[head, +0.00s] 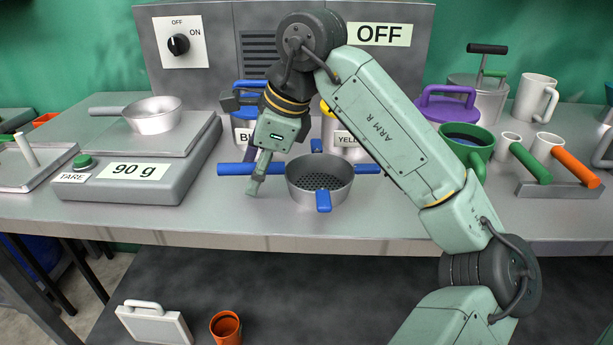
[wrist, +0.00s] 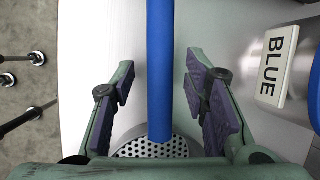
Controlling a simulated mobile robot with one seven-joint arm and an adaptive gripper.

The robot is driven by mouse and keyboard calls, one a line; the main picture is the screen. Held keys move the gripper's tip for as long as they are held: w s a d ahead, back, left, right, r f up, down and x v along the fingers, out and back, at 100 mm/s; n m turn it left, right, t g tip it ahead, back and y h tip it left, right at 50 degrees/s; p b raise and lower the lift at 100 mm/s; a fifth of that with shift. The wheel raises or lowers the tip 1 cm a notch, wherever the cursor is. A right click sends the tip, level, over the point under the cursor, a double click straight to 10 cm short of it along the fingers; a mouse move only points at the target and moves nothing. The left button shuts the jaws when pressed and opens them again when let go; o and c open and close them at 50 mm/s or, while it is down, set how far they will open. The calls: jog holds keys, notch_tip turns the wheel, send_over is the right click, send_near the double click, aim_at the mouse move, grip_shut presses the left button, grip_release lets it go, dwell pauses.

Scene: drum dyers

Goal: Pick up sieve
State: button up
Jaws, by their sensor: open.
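The sieve (head: 321,183) is a grey metal bowl with a perforated bottom and blue handles. It sits on the bench in front of the labelled containers. Its long blue handle (head: 237,169) points left. My gripper (head: 255,182) is at this handle, left of the bowl. In the wrist view, the blue handle (wrist: 160,70) runs between the two open fingers of my gripper (wrist: 160,95), with a gap on each side. Part of the perforated bottom (wrist: 152,147) shows below. In the head view, the gripper hides a part of the handle.
A scale (head: 140,170) reading 90 g carries a metal pan (head: 153,116) at left. Containers labelled blue (wrist: 275,65) and yellow (head: 347,139) stand behind the sieve. A green mug (head: 466,147) and a rack (head: 560,188) with coloured handles stand at right. The bench's front edge is close.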

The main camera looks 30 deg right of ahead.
jog(key=shift+c, duration=0.5)
grip_shut()
